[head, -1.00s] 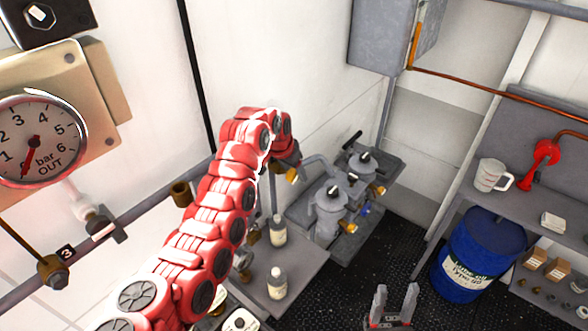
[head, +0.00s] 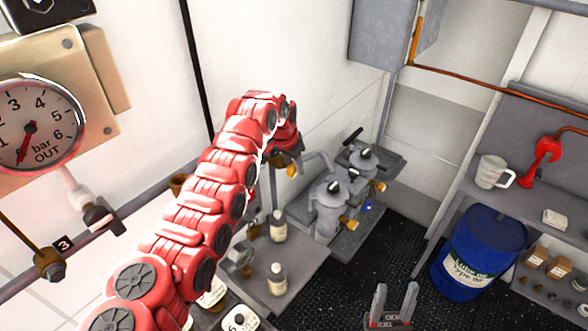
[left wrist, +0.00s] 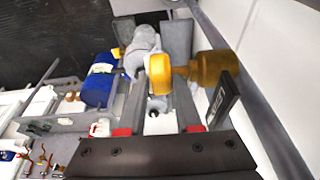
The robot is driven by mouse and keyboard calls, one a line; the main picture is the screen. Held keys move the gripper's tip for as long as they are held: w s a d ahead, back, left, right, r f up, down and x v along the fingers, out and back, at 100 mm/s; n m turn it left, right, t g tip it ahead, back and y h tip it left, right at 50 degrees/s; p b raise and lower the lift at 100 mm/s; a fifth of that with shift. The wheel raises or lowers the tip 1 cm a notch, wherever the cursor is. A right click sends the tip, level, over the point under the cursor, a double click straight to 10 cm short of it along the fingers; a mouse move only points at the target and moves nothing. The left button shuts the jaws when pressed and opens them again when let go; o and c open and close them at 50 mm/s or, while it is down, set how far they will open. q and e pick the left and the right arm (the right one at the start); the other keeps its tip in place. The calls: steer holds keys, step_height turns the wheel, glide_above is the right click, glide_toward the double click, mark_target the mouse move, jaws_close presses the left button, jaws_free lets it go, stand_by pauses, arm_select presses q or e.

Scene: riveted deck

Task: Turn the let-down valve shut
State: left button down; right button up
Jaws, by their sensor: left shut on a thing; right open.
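In the left wrist view, a yellow valve knob (left wrist: 160,75) sits between the two grey fingers of my left gripper (left wrist: 155,70), which is shut on it. A brass valve body (left wrist: 213,68) joins it on the right, beside the wall. In the head view a little of the yellow knob (head: 291,170) shows below the end of my red left arm; the left fingers are hardly visible there. My right gripper (head: 393,300) is open and empty, low in the head view, above the dark floor.
A pressure gauge (head: 32,125) on the left wall reads near zero. Grey filter housings (head: 330,200) stand beyond my left arm. Bottles (head: 277,278) stand on a grey shelf below it.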

arm_select(q)
steer(key=shift+g+b, duration=0.3)
steer(key=shift+b, duration=0.1)
steer(key=c, duration=0.6)
jaws_free()
steer(key=shift+d, duration=0.1)
steer(key=shift+r, duration=0.25)
steer(key=b+v, duration=0.4)
steer(key=v, duration=0.5)
steer(key=shift+d+b, duration=0.1)
steer(key=shift+b, duration=0.3)
step_height(320, 180, up, 6)
steer(key=p, duration=0.2)
glide_above(290, 172)
steer(key=s+a, duration=0.1)
steer(key=shift+p+v, duration=0.55)
steer(key=shift+v, duration=0.4)
